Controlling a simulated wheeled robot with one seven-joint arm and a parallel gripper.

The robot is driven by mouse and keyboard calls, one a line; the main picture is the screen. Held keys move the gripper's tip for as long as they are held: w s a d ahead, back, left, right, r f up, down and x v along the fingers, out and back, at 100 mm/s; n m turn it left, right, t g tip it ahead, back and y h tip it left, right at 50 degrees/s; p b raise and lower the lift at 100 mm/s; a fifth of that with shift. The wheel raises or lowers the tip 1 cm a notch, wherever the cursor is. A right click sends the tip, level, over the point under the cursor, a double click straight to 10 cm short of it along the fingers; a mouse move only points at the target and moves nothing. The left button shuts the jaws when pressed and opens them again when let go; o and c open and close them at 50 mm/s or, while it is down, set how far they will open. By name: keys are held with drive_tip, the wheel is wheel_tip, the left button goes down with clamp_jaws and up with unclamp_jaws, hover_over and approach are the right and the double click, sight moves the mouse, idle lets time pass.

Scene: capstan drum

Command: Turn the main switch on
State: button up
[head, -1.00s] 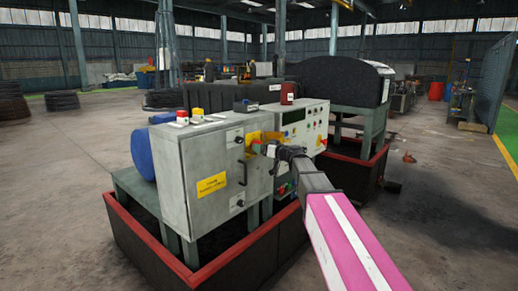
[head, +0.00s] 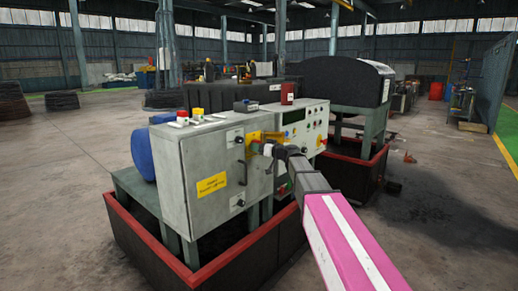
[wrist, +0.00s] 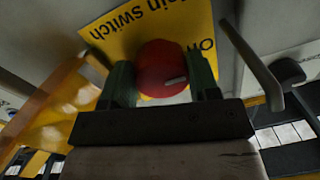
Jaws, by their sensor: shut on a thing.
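The main switch is a round red knob (wrist: 163,62) on a yellow plate (wrist: 185,28) in the wrist view. The plate carries the words "Main Switch" and, to the right, a partly hidden word beginning with "O". My gripper (wrist: 161,78) has one dark green finger on each side of the knob and is shut on it. A small pale mark shows on the knob's lower right. In the head view my gripper (head: 264,148) is at the front of the grey cabinet (head: 207,163), beside a yellow plate (head: 254,136); the knob there is hidden or too small to tell.
A bent grey handle (wrist: 252,62) stands close to the right finger in the wrist view. An orange-yellow part (wrist: 65,105) is close on the left. In the head view a panel with buttons (head: 303,130) adjoins the cabinet, and a red-rimmed bin (head: 245,245) surrounds its base.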

drive_tip(key=m, duration=0.9)
drive_tip(key=shift+s+a+m+t, duration=0.15)
drive_tip(key=shift+m+t, duration=0.15)
drive_tip(key=shift+r+m, duration=0.2)
drive_tip(key=shift+m, duration=4.2)
drive_tip(key=shift+t, duration=0.3)
drive_tip(key=o, duration=0.9)
drive_tip(key=v, duration=1.1)
